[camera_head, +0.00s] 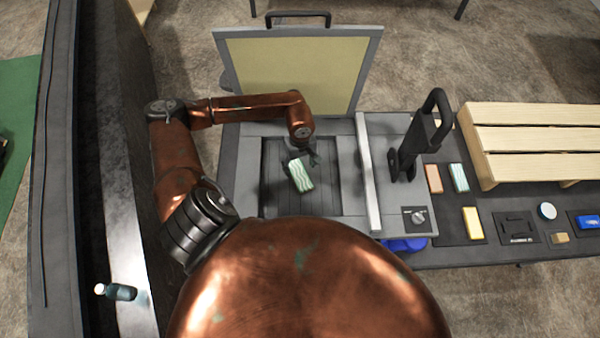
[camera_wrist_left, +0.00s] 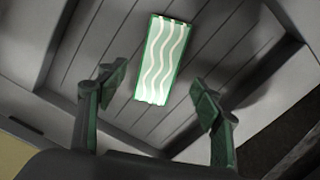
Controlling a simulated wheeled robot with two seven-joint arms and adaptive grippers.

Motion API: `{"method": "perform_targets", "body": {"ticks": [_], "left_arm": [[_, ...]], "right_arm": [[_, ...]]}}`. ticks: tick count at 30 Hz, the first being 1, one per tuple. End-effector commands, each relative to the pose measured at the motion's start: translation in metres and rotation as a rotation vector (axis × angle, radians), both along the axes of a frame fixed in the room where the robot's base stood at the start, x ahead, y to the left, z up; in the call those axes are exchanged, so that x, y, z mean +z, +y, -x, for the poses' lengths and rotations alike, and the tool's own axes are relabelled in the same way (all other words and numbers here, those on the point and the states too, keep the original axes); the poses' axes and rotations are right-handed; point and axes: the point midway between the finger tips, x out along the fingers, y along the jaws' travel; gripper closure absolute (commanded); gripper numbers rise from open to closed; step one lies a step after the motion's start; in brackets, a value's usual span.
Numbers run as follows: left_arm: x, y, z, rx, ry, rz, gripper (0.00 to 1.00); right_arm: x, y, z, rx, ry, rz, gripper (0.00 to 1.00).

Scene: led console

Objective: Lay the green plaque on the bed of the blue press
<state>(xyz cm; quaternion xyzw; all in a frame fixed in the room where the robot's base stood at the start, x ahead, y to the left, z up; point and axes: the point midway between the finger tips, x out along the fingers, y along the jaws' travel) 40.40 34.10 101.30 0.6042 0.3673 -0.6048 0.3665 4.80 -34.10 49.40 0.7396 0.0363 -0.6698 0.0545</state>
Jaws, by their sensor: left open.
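The green plaque (camera_head: 300,175), a small block with white wavy stripes, is over the dark slatted bed (camera_head: 325,203) of the grey press (camera_head: 232,190). It appears to lie on the slats, slightly turned; full contact is hard to tell. In the left wrist view the plaque (camera_wrist_left: 162,60) shows whole against the slats, beyond the fingertips. My left gripper (camera_head: 310,157) is just above the plaque's far end. The left wrist view shows its fingers (camera_wrist_left: 158,86) spread apart with nothing between them. My right gripper is not in view.
The press lid (camera_head: 300,75) stands open behind. A black lever (camera_head: 412,145) and knob are on the right. Further right are an orange block (camera_head: 433,178), another striped block (camera_head: 459,177), a yellow block (camera_head: 472,222) and a wooden slatted rack (camera_head: 535,140). A bottle (camera_head: 117,292) lies at left.

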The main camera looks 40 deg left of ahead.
Motion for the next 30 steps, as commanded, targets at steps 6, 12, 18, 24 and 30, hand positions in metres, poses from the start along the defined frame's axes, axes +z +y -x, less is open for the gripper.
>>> {"method": "perform_targets", "body": {"ticks": [6,12,18,24,30], "left_arm": [[0.041,0.001,-0.001,-0.001,-0.003,-0.002,0.40],[0.061,0.000,-0.001,0.001,-0.001,0.000,0.40],[0.065,0.000,0.000,0.001,0.000,0.000,0.40],[0.065,0.000,0.000,0.001,0.000,0.000,0.40],[0.065,0.001,0.000,0.003,0.000,0.000,0.40]], "right_arm": [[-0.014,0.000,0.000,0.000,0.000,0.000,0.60],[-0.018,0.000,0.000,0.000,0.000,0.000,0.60],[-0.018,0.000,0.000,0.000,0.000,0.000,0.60],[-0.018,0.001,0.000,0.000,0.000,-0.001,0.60],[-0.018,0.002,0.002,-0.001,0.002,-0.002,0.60]]}}
